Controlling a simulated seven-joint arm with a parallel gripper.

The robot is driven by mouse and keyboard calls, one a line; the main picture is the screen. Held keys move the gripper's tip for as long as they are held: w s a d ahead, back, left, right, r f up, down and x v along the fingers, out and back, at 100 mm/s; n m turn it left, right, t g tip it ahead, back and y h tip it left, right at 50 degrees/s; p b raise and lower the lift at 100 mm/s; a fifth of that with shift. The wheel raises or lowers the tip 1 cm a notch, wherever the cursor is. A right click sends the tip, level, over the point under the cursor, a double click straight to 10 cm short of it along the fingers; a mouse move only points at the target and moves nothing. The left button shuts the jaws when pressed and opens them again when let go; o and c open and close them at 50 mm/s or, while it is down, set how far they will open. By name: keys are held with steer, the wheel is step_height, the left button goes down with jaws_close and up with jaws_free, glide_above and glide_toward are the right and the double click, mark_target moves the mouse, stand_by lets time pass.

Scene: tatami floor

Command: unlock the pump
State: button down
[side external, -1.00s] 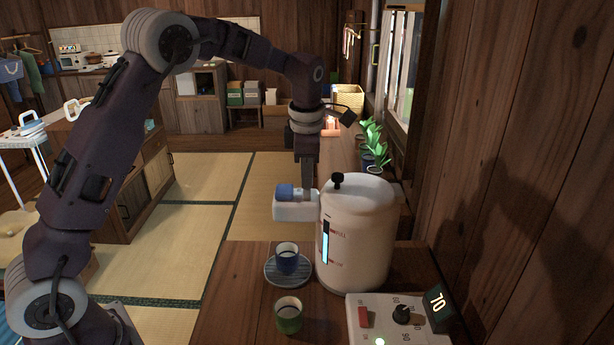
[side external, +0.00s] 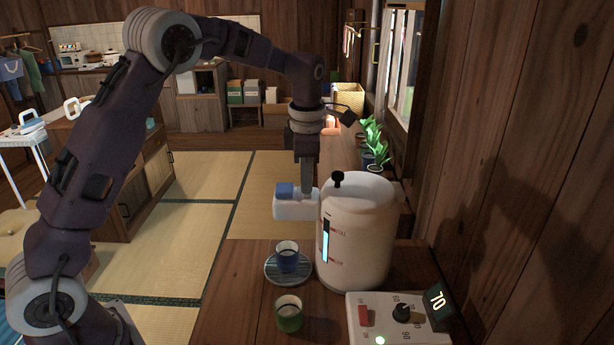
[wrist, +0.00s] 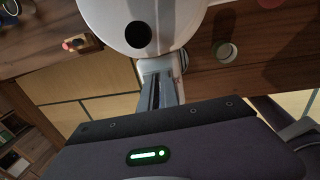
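The pump is a rounded white pot (side external: 355,245) with a black knob (side external: 338,178) on its top and a lit blue level strip on its side. Its spout head (side external: 292,210) sticks out to the left and carries a blue button (side external: 285,189). My gripper (side external: 307,192) points down at the top of the spout head, between the blue button and the pot. In the wrist view, the fingers (wrist: 162,82) look shut and lie beside the pot, whose black knob (wrist: 138,35) shows above them. The fingertips' exact contact is hidden.
A blue cup (side external: 287,258) stands on a round slatted tray (side external: 271,272) below the spout. A green cup (side external: 289,316) is nearer the front. A control box (side external: 385,325) with a dial and a "70" display is at the front right. Potted plants (side external: 375,150) stand behind the pot.

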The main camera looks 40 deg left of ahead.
steer(key=shift+d+r, duration=0.1)
step_height(320, 180, up, 14)
steer(key=s+d, duration=0.1)
steer(key=shift+s, duration=0.15)
stand_by(0.5)
steer(key=shift+w+t+y, duration=0.2)
steer(key=shift+t+y, duration=0.1)
steer(key=shift+a, duration=0.1)
glide_toward(307, 196)
steer(key=w+a+f, duration=0.1)
steer(key=f, duration=0.1)
steer(key=w+a+f, duration=0.1)
steer(key=f, duration=0.1)
steer(key=w+a+f, duration=0.1)
steer(key=f, duration=0.1)
steer(key=shift+w+a+f, duration=0.1)
steer(key=shift+w+a, duration=0.1)
